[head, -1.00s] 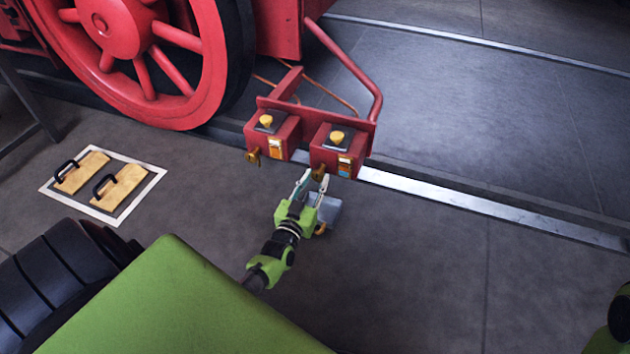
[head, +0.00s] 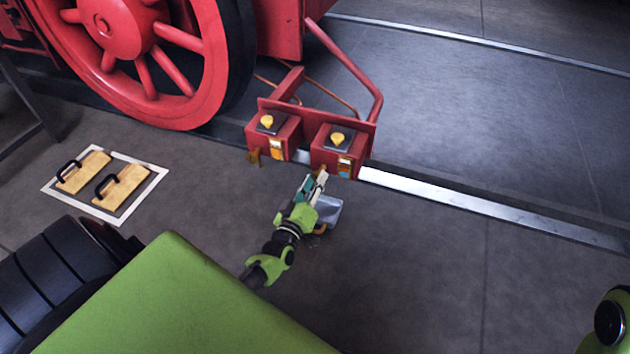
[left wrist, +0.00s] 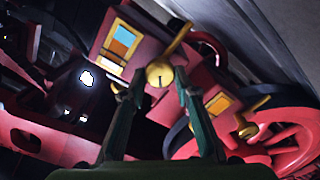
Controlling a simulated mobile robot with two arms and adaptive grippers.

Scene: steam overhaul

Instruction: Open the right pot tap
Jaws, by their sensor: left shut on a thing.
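The right pot (head: 337,150) is a red box with a yellow cap on top and an orange and blue window on its front. Its brass tap sits low on the front; in the head view my fingers mostly cover it. In the left wrist view the tap's round brass body (left wrist: 159,75) and slanting lever are seen close up, between my two fingers. My left gripper (head: 315,178) is shut on this tap; it also shows in the left wrist view (left wrist: 157,90). My right gripper is not in view.
The left pot (head: 268,138) has its own brass tap (head: 254,157). Red pipes, a rail (head: 440,195) and a red wheel (head: 205,95) stand behind. Floor to the right is clear.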

